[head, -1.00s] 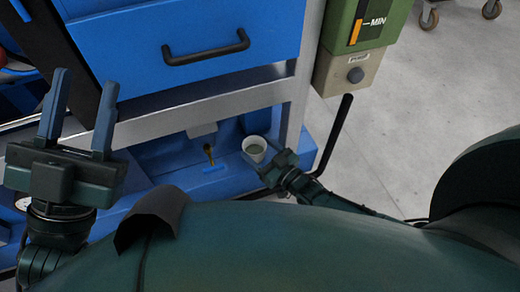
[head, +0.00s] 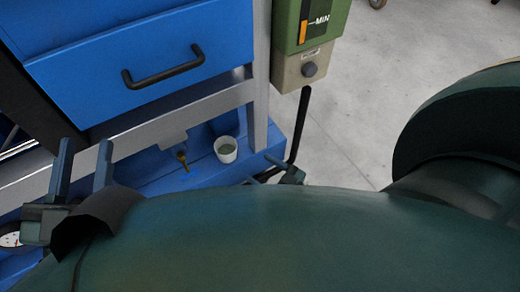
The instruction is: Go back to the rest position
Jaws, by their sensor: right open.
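My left gripper (head: 85,152) is at the far left with its two blue fingers apart and nothing between them. Its base is partly hidden behind a dark part of my body. My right gripper (head: 285,168) is small and mostly hidden behind the curved green edge of my body. It is open, to the right of and below a white cup (head: 226,155) and apart from it. A short brass-coloured tube piece (head: 182,158) shows under the frame, left of the cup. Whether the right gripper holds anything is hard to see, but no object shows in it.
The cup stands on a blue ledge (head: 200,172) below a blue drawer with a black handle (head: 163,76). A green and beige unit (head: 305,50) with a black pipe (head: 300,125) stands to the right.

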